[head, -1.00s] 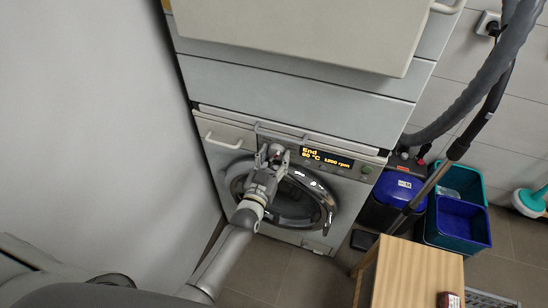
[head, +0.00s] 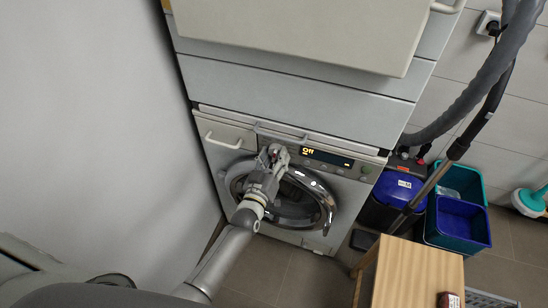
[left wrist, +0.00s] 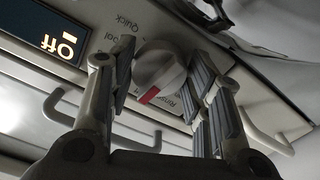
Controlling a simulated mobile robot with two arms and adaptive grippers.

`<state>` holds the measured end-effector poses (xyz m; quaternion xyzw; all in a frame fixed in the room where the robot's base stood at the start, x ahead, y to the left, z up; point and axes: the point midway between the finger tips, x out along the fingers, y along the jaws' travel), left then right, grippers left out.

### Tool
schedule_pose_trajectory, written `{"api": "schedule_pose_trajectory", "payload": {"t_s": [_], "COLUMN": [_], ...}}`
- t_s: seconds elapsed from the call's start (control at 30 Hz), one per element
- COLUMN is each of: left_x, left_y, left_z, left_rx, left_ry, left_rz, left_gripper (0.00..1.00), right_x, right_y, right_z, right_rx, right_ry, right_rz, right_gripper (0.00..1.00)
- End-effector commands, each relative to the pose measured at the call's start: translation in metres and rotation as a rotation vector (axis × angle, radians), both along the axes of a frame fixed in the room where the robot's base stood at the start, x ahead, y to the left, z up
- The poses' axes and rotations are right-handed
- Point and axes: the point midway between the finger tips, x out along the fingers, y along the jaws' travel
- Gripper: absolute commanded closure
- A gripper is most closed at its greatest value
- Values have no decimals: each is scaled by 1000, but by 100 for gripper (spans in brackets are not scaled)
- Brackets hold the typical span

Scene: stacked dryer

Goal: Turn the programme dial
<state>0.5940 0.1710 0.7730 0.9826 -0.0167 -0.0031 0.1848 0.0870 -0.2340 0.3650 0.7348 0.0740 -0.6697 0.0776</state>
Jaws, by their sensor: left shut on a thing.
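The programme dial (left wrist: 160,66) is a pale round knob with a red mark on the front panel of the lower machine (head: 346,172). In the left wrist view it sits between the two fingers of my left gripper (left wrist: 160,88), which is shut on it. The red mark points toward the lower left of that view. In the head view my left gripper (head: 273,152) covers the dial, just left of the display (head: 327,157). The display (left wrist: 45,35) reads "Off" and appears upside down in the left wrist view. My right gripper is not in view.
The round glass door (head: 312,190) is below my left gripper. A drawer front with a handle (head: 224,142) is left of it, and a bar handle (head: 280,133) runs above. A wooden stool (head: 415,275), blue bins (head: 465,220) and a grey hose (head: 465,100) are at the right.

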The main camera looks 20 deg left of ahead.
Motion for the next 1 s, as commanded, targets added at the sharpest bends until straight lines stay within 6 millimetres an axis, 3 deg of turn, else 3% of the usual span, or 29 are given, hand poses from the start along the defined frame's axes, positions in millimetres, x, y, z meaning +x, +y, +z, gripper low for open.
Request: {"api": "schedule_pose_trajectory", "payload": {"t_s": [0.3,0.8,0.83,1.0], "left_x": [0,0,0,0], "left_y": [-1,-1,-1,-1], "left_z": [0,0,0,0], "left_rx": [-129,-153,-153,-153], "left_ry": [6,7,7,7], "left_rz": [-1,-1,-1,-1], "left_gripper": [78,78,53,32], "right_x": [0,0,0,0], "right_y": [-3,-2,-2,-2], "right_z": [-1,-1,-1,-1], "right_rx": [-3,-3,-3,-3], "right_ry": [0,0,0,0], "right_rz": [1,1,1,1], "right_gripper": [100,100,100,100]}}
